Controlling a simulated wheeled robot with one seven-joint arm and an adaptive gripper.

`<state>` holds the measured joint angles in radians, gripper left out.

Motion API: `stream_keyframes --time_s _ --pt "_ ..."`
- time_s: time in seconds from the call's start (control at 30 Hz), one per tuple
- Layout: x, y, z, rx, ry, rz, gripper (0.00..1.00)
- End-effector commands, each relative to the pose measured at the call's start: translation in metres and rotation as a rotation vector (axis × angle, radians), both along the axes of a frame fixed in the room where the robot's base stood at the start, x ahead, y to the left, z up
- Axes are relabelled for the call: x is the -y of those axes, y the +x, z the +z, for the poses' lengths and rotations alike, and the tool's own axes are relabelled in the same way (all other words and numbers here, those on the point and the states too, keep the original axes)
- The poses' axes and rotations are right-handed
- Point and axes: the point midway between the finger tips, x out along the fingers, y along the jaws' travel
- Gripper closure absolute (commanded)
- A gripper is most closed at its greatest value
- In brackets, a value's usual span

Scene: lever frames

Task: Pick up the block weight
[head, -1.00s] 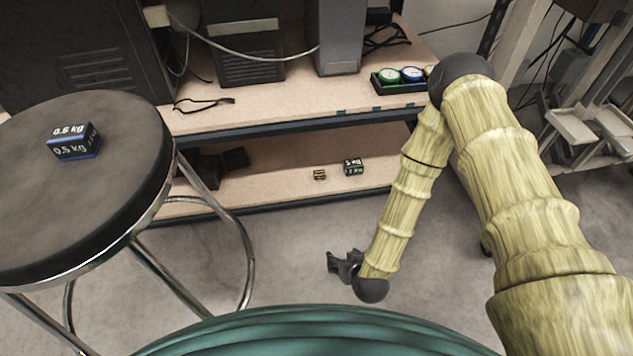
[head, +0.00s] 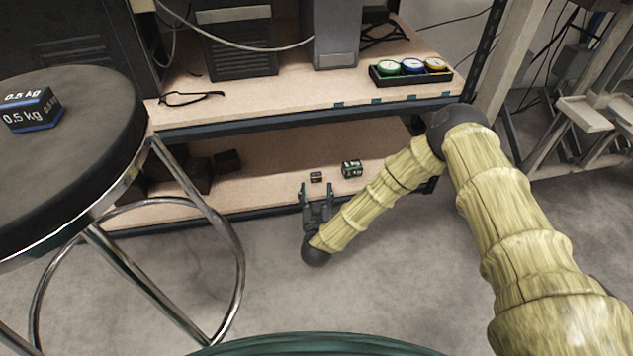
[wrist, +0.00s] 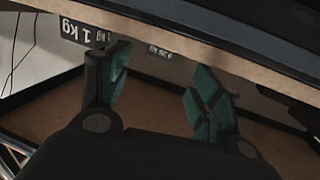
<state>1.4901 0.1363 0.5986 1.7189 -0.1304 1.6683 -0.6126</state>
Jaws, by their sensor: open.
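Three block weights show. A tiny dark block (head: 316,177) lies on the lower shelf, just beyond my gripper (head: 316,190) and lined up between its fingertips. A larger dark block with green edges (head: 351,169) stands to its right on the same shelf. A blue-edged block marked 0.5 kg (head: 31,110) sits on the stool at the left. My gripper is open and empty at the shelf's front edge. In the wrist view, the tiny block (wrist: 159,51) shows between the open fingers (wrist: 162,68), and the larger block, marked 1 kg (wrist: 74,31), is partly behind the left finger.
The upper shelf (head: 290,100) overhangs the lower shelf (head: 265,187). It carries dark cabinets, glasses (head: 190,98) and a tray of coloured round items (head: 411,72). Dark boxes (head: 195,174) lie at the lower shelf's left. The stool (head: 95,170) stands left; the floor between is clear.

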Motion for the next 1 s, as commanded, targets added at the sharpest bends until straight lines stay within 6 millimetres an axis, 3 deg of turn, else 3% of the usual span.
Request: stream_keyframes --time_s 0.23,0.6,0.93,1.0 --pt "0.0 0.014 -0.003 0.001 0.001 -0.001 0.36" --pt "0.0 0.056 -0.005 0.0 0.001 0.0 0.36" --pt "0.0 0.06 -0.003 -0.002 0.0 0.001 0.36" --pt "0.0 0.06 -0.003 -0.002 0.0 0.001 0.47"
